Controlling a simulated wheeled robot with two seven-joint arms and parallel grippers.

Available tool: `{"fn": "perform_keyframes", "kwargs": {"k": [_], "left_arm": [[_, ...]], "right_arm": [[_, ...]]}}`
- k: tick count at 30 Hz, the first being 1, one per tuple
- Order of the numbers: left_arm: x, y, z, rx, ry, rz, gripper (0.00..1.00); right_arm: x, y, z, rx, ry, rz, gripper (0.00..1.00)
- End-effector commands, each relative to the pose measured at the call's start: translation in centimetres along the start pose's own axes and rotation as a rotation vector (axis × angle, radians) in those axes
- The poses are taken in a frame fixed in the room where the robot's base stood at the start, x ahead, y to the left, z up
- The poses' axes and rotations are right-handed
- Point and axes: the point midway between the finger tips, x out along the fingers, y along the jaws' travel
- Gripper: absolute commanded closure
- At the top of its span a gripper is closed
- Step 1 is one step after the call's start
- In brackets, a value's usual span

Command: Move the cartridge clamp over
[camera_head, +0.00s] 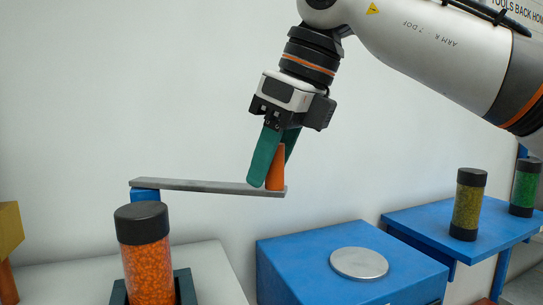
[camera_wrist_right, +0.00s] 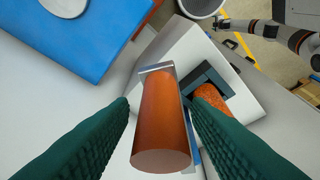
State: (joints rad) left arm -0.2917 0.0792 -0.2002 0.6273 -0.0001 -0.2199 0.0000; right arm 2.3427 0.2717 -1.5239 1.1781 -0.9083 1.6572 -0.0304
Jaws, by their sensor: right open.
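The cartridge clamp is a flat grey bar (camera_head: 205,186) on a blue post (camera_head: 145,195), with an upright orange handle (camera_head: 276,170) at its right end. The bar's free end points right, away from the cartridge (camera_head: 148,262) of orange beads, which stands upright in a dark holder (camera_head: 186,288). My right gripper (camera_head: 270,186) is open, its green fingers on either side of the handle. In the right wrist view the handle (camera_wrist_right: 162,120) stands between the fingers, with a gap visible at the left finger.
A blue box (camera_head: 335,255) with a round metal plate (camera_head: 359,263) stands at right. A blue shelf (camera_head: 430,220) holds a yellow-green jar (camera_head: 468,204) and a green jar (camera_head: 524,187). An arm, apparently my left, shows at the wrist view's upper right; its gripper is too small to read.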

Motion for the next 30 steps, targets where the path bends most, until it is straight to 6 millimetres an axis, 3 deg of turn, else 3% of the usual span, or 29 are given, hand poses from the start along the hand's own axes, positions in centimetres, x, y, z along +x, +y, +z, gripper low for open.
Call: {"fn": "perform_keyframes", "kwargs": {"k": [7, 15, 23, 30], "left_arm": [[0.0, -0.1, -0.8, 0.001, 0.012, -0.002, 0.24], [0.0, -0.2, -1.0, 0.001, 0.016, -0.002, 0.24], [0.1, -0.1, -1.1, 0.001, 0.016, -0.002, 0.24], [1.3, -0.2, -1.2, 0.0, 0.016, -0.002, 0.24]], "right_arm": [[0.1, 0.0, 0.0, 0.0, 0.0, 0.0, 0.58], [0.1, 0.0, 0.0, 0.0, 0.0, 0.0, 1.0], [0.1, -0.1, 0.1, 0.005, 0.0, 0.002, 1.0], [0.1, -1.5, 0.4, 0.069, 0.001, 0.031, 1.0]]}}
